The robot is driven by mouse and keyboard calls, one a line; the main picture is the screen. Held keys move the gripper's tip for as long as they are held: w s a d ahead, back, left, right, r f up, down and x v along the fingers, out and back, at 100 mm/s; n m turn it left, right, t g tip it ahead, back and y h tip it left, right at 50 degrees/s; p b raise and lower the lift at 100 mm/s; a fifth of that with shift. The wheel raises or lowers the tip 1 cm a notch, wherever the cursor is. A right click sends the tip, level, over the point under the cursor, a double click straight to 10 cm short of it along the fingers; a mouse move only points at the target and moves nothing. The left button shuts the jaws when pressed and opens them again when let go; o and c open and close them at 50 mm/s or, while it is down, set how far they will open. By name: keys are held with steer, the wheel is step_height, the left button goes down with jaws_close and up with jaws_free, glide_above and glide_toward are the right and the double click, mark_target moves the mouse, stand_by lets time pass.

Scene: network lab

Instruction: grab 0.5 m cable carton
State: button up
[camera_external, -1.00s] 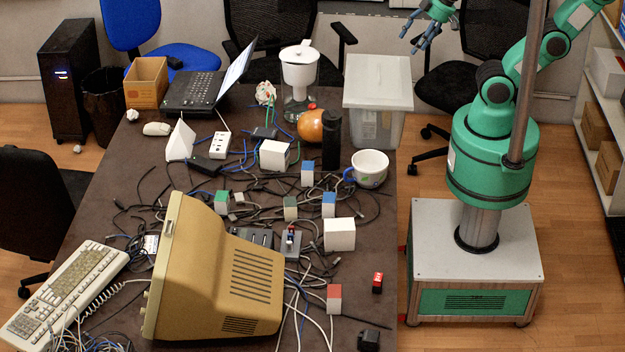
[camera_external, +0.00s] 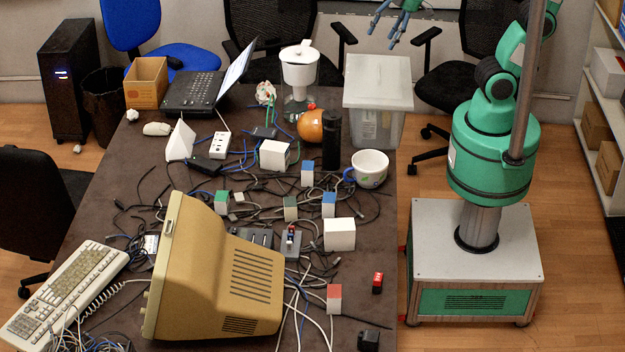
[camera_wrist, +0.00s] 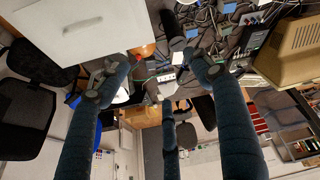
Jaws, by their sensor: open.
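Several small cartons stand among the cables on the table, and I cannot read any length on them, so I cannot tell which is the 0.5 m cable carton. My gripper (camera_external: 394,28) is open and empty, high up behind the lidded bin, far from the cartons. Its spread fingers (camera_wrist: 160,80) fill the middle of the wrist view.
A translucent lidded bin (camera_external: 378,90) stands at the table's back right. A black cylinder (camera_external: 331,140), a mug (camera_external: 369,168), an orange ball (camera_external: 311,126) and a jug (camera_external: 299,75) crowd that side. A beige monitor (camera_external: 215,275) blocks the front. The table's right front is clearer.

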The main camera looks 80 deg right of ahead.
steer(key=w+a+f+n+g+p, duration=0.1)
steer(key=w+a+n+p, duration=0.1)
steer(key=w+a+n, duration=0.65)
steer(key=w+a+n+g+p, duration=0.1)
steer(key=w+a+n, duration=0.3)
steer(key=w+a, duration=0.9)
steer(key=n+g+p, duration=0.1)
steer(key=n+p, duration=0.4)
steer(key=n, duration=1.3)
glide_above(335, 291)
steer(key=s, duration=0.2)
step_height(335, 291, down, 29)
steer(key=shift+w+h, duration=0.1)
steer(key=shift+h, duration=0.2)
steer(key=shift+f, duration=0.1)
steer(key=shift+w+f+b, duration=0.25)
steer(key=shift+f+b, duration=0.05)
steer(key=shift+f, duration=1.1)
steer(key=shift+w+f+b, duration=0.2)
steer(key=shift+f+b, duration=0.15)
steer(key=shift+f, duration=1.05)
steer(key=shift+w+f+b, duration=0.25)
steer(key=shift+f+b, duration=0.05)
steer(key=shift+f, duration=1.1)
